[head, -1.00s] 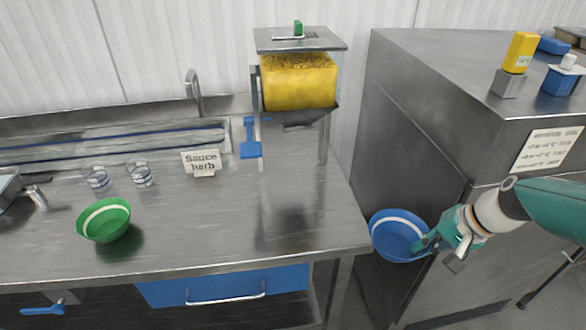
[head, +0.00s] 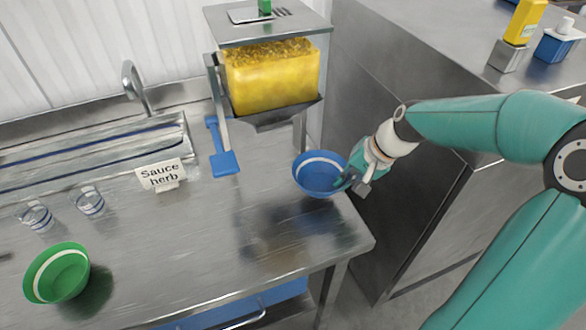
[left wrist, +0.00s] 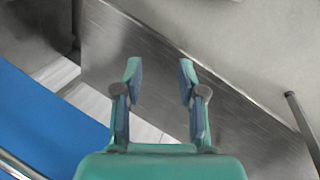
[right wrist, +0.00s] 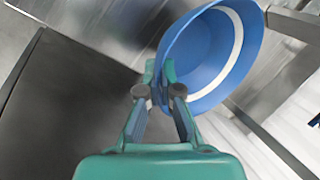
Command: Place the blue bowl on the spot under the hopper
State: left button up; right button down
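The blue bowl (head: 318,176) has a white band inside. In the head view it is over the right part of the steel table, to the right of and in front of the hopper (head: 270,80). My right gripper (head: 347,182) is shut on the bowl's right rim. The right wrist view shows the bowl (right wrist: 215,60) tilted between the fingertips (right wrist: 160,82). The spot under the hopper (head: 262,150) is bare table in the head view. My left gripper (left wrist: 160,75) is open and empty; it does not show in the head view.
A green bowl (head: 60,275) stands at the table's front left. A steel cabinet (head: 400,60) stands right of the table.

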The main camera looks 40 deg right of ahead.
aim_at(298, 163)
jog(key=w+a+p, duration=0.1)
jog(key=w+a, duration=0.1)
jog(key=w, duration=0.1)
jog(key=w+a+p, duration=0.1)
jog(key=w+a, duration=0.1)
jog(key=w, duration=0.1)
jog(key=w+a+p, duration=0.1)
jog(key=w, duration=0.2)
jog(key=shift+w+a, duration=0.35)
jog(key=shift+a, duration=0.05)
jog(key=shift+w, duration=0.1)
notch_tip(298, 163, down, 3)
jog(key=shift+r+p, duration=0.1)
jog(key=shift+p, duration=0.2)
jog(key=shift+f, duration=0.4)
jog(key=shift+f, duration=0.15)
jog(key=c, duration=1.3)
grip_release()
